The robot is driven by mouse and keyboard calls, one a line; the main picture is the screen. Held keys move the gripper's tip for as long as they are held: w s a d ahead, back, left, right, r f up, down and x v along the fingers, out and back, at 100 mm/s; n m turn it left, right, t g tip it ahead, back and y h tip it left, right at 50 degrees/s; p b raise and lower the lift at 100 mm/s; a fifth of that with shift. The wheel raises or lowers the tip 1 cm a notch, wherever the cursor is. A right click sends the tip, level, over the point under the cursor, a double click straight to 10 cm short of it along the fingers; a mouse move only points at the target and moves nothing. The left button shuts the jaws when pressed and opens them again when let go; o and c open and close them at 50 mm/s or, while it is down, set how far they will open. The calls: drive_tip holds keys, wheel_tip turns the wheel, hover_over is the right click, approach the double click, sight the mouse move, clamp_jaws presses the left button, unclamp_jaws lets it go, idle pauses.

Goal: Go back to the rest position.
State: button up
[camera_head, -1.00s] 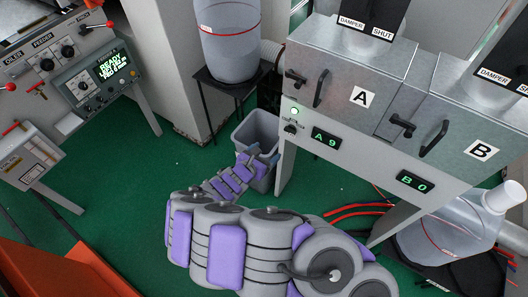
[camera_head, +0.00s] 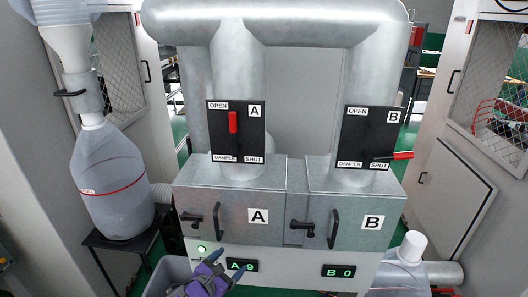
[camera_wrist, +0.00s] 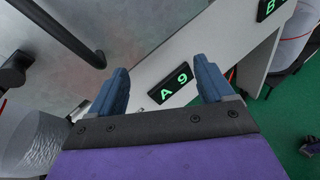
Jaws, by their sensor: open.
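My gripper (camera_head: 213,271) shows at the bottom of the head view, in front of the lower part of cabinet A. In the wrist view my gripper (camera_wrist: 160,88) has its two blue fingers spread wide with nothing between them. Beyond the fingers is the green display reading A 9 (camera_wrist: 167,84), which also shows in the head view (camera_head: 243,265). Most of my arm is below the head view's edge.
Cabinet A (camera_head: 236,205) and cabinet B (camera_head: 354,218) stand ahead. Damper lever A (camera_head: 233,122) points up to OPEN; damper lever B (camera_head: 392,156) points right towards SHUT. A plastic vessel (camera_head: 113,190) stands left on a black stand (camera_head: 118,252). A grey bin (camera_head: 168,272) is low left.

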drive_tip(key=d+r+m+g+h, duration=0.25)
drive_tip(key=d+r+m, duration=0.4)
drive_tip(key=d, duration=0.45)
drive_tip(key=s+d+r+m+g+h, duration=0.1)
drive_tip(key=s+d+r+m+g, duration=0.1)
drive_tip(key=s+d+m+g, duration=0.3)
drive_tip(key=s+d+r+m+g, duration=0.1)
drive_tip(key=s+d+r+m, duration=0.15)
drive_tip(key=d, duration=0.55)
drive_tip(key=s+d+r+m+g+h, duration=0.1)
drive_tip(key=s+d+r+m+g, duration=0.1)
drive_tip(key=s+d+r+m, duration=0.3)
drive_tip(key=s+d+f+m+g+y, duration=0.2)
drive_tip(key=s+d+m+g+y, duration=0.25)
drive_tip(key=s, duration=0.65)
drive_tip(key=s+a+m+y, duration=0.4)
drive_tip(key=s+a+y, duration=0.2)
drive_tip(key=s, duration=0.6)
drive_tip(key=shift+a+f+y, duration=0.25)
drive_tip(key=shift+a+y, duration=0.05)
drive_tip(key=shift+a, duration=0.75)
